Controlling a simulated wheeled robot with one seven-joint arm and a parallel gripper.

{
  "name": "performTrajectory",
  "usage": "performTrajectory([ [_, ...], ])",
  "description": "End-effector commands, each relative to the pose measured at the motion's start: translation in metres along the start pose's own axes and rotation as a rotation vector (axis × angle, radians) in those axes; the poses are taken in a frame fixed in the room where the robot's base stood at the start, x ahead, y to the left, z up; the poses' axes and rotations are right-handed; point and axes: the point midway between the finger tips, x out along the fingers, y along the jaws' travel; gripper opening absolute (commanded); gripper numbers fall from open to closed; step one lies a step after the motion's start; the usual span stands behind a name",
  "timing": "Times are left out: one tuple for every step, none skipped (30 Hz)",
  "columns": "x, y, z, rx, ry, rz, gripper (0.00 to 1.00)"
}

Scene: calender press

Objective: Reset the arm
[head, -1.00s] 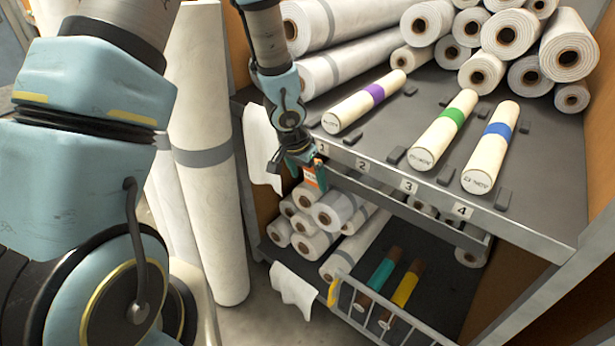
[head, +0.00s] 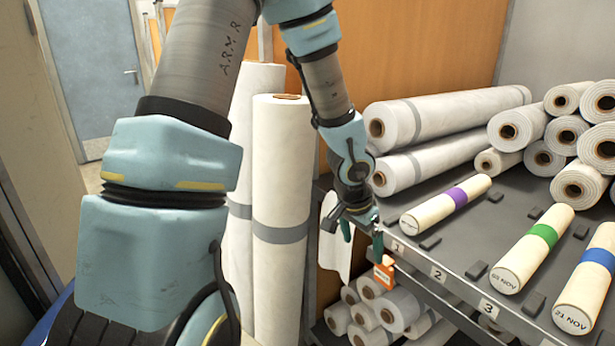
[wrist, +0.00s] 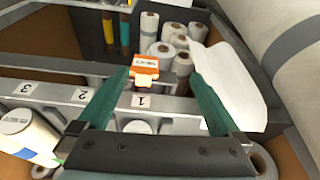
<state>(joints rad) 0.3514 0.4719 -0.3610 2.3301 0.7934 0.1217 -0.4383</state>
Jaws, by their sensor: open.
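My gripper (head: 363,232) is at the front left corner of the rack's upper shelf, by the label 1 (head: 398,247). Its two green fingers are spread apart in the wrist view (wrist: 162,76), with nothing held between them. An orange tag (head: 384,270) with a white label is at the shelf's front edge, just below the fingers. In the wrist view the tag (wrist: 145,69) appears between the fingertips, nearer the left one; whether it touches a finger I cannot tell. My arm reaches down to the shelf from above.
Tall white rolls (head: 280,200) stand left of the rack. A loose white sheet (head: 335,240) hangs close beside my gripper. Cream rolls with purple (head: 446,205), green (head: 533,248) and blue bands lie on the upper shelf (head: 480,228). More white rolls are below. A blue door (head: 95,70) is behind.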

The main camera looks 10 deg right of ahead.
Motion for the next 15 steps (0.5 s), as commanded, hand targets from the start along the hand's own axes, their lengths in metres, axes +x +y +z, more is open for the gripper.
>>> performTrajectory([
  [-0.011,-0.020,0.011,-0.053,-0.014,-0.036,1.00],
  [-0.018,-0.032,0.020,-0.092,-0.026,-0.058,1.00],
  [-0.030,-0.049,0.034,-0.152,-0.045,-0.089,1.00],
  [-0.039,-0.062,0.047,-0.205,-0.059,-0.112,1.00],
  [-0.050,-0.073,0.060,-0.259,-0.074,-0.133,1.00],
  [-0.063,-0.087,0.079,-0.335,-0.094,-0.157,1.00],
  [-0.074,-0.095,0.093,-0.393,-0.106,-0.172,1.00],
  [-0.084,-0.102,0.107,-0.454,-0.118,-0.183,1.00],
  [-0.098,-0.109,0.126,-0.533,-0.131,-0.193,1.00],
  [-0.106,-0.112,0.138,-0.590,-0.138,-0.196,1.00],
  [-0.114,-0.114,0.149,-0.641,-0.143,-0.197,1.00],
  [-0.123,-0.114,0.162,-0.702,-0.148,-0.194,1.00],
  [-0.128,-0.115,0.170,-0.742,-0.148,-0.191,1.00],
  [-0.133,-0.114,0.176,-0.776,-0.149,-0.186,1.00],
  [-0.137,-0.113,0.182,-0.815,-0.148,-0.180,1.00],
])
